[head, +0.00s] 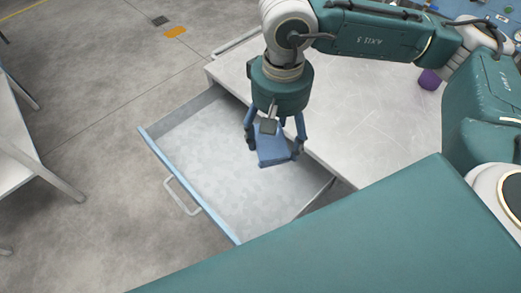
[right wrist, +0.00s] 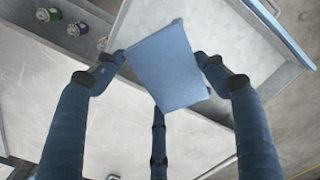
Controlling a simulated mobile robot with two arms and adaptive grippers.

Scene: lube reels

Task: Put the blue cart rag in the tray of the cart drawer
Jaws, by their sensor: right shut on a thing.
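The blue cart rag (head: 273,150) is a folded, flat block in the jaws of my right gripper (head: 272,143). The fingers close on its sides, and in the right wrist view the rag (right wrist: 167,65) hangs between the fingertips. In the head view it appears over the right part of the open drawer (head: 205,150), close to the cart's edge. Its height above the drawer floor is hard to tell. The drawer is pulled out, with a pale, empty-looking floor and a blue front edge. My left gripper is not in view.
The pale cart top (head: 375,115) lies right of the drawer, with a purple object (head: 430,79) near its far side. A handle (head: 181,196) sticks out from the drawer front. A white table (head: 25,150) stands at far left. Small cans (right wrist: 77,29) show in the right wrist view.

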